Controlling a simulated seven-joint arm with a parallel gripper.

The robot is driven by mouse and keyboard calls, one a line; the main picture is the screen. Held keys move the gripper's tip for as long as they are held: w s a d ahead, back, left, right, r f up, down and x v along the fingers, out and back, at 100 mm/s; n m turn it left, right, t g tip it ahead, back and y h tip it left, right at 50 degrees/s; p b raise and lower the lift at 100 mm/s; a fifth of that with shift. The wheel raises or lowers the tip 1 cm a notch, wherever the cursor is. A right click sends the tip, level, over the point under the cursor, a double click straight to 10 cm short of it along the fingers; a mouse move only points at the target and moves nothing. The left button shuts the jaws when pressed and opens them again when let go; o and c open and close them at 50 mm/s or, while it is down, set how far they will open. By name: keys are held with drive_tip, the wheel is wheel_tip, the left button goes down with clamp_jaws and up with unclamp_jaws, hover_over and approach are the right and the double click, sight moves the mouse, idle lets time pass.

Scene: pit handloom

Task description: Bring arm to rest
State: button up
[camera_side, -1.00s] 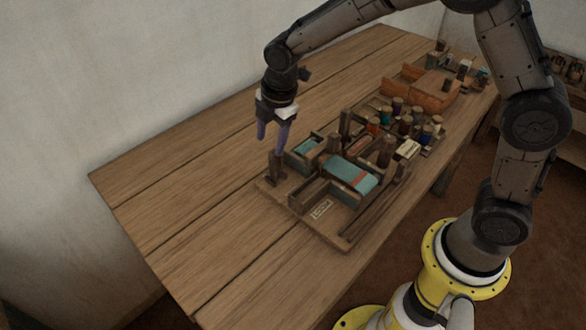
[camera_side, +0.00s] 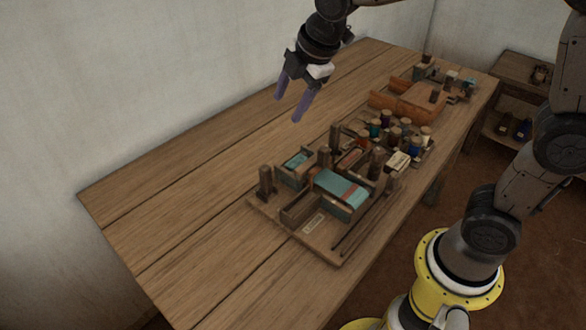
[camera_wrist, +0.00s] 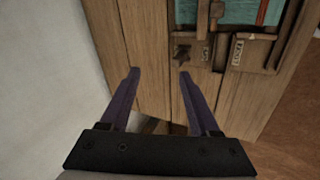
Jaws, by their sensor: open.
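My gripper (camera_side: 289,103) is open and empty, with two purple fingers pointing down. It hangs in the air above the wooden table (camera_side: 170,195), up and behind the small loom board. In the wrist view my gripper (camera_wrist: 158,74) shows its fingers spread apart with nothing between them. The loom board (camera_side: 318,245) lies on the table and carries a teal cloth roll with a red stripe (camera_side: 341,187), wooden posts and small trays. Part of the board also shows at the top of the wrist view (camera_wrist: 205,85).
Several thread spools (camera_side: 392,137) stand in a group behind the loom board. An orange-brown wooden box (camera_side: 420,102) is farther back. A side shelf (camera_side: 510,100) stands at the far right. A plain wall (camera_side: 120,80) runs along the table's back edge. The table's left part is bare.

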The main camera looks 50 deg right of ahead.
drive_tip(key=s+d+r+m+t, duration=0.15)
drive_tip(key=s+m, duration=0.25)
drive_tip(key=s, duration=0.4)
drive_tip(key=s+d+r+m, duration=0.3)
drive_tip(key=s, duration=0.4)
drive_tip(key=s+f+m, duration=0.5)
drive_tip(key=s+m, duration=0.3)
drive_tip(key=m, duration=0.1)
drive_tip(key=shift+s+g, duration=0.35)
drive_tip(key=shift+s, duration=0.05)
idle(0.5)
